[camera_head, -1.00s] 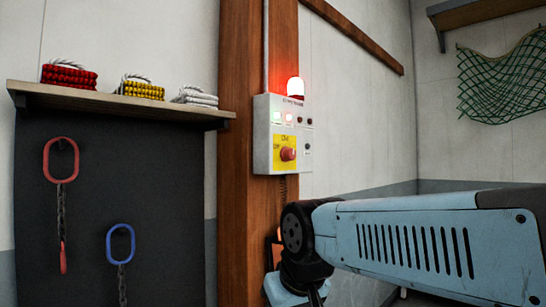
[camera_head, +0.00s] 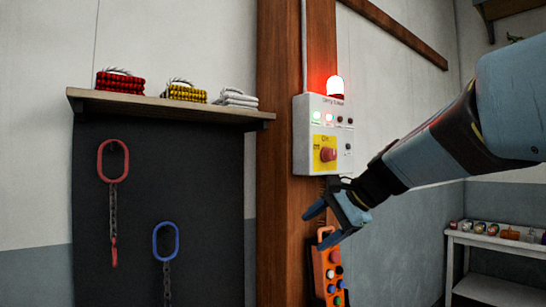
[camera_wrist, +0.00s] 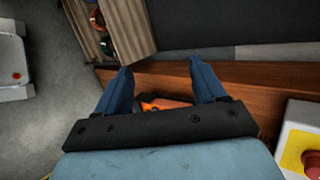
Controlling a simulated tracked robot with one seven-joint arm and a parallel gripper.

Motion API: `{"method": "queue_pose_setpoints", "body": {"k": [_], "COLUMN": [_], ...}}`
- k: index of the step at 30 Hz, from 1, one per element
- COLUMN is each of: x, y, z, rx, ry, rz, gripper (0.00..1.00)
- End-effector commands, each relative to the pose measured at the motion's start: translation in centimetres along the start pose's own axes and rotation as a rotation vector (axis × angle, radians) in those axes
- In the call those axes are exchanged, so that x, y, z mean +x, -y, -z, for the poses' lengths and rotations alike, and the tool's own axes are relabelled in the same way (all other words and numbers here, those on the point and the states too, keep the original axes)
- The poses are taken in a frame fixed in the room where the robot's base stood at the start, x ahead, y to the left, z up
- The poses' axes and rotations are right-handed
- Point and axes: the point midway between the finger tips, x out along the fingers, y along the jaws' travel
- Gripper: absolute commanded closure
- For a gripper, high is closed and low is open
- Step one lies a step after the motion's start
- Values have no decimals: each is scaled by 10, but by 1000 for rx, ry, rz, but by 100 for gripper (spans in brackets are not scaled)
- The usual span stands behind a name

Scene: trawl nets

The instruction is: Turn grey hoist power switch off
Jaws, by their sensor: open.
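The grey hoist switch box (camera_head: 299,150) is fixed to a wooden post, with a red rotary knob (camera_head: 328,154) on a yellow plate. The knob also shows at the right edge of the wrist view (camera_wrist: 312,162). A green lamp and a red lamp glow on the box, and the red beacon (camera_head: 336,88) on top is lit. I cannot read the knob's setting. My gripper (camera_head: 314,231) is open and empty, below the box near the top of an orange pendant control (camera_head: 320,268). In the wrist view my gripper (camera_wrist: 160,68) has its fingers spread, apart from the knob.
A shelf (camera_head: 160,106) with red, yellow and white rope coils juts out at left. Red (camera_head: 113,160) and blue (camera_head: 165,241) chain slings hang below it on a dark panel. A white rack (camera_head: 490,245) with small items stands at right. Space before the box is clear.

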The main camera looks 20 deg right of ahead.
Motion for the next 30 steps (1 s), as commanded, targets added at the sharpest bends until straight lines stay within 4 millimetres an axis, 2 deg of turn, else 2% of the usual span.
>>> {"method": "queue_pose_setpoints", "body": {"k": [1, 3, 6, 9, 12, 16, 19, 22, 30], "x": [-10, -27, -57, -90, -120, -148, -157, -156, -126], "y": [20, 48, 82, 108, 126, 137, 141, 146, 173], "z": [22, 48, 89, 128, 158, 184, 192, 194, 197], "rx": [123, 285, 491, 651, 761, 842, 867, 874, 873], "ry": [13, 43, 91, 144, 192, 236, 255, 261, 261], "rz": [70, 177, 333, 476, 591, 688, 721, 731, 728], "gripper": [31, 31, 31, 31, 31, 31, 31, 31, 31]}}
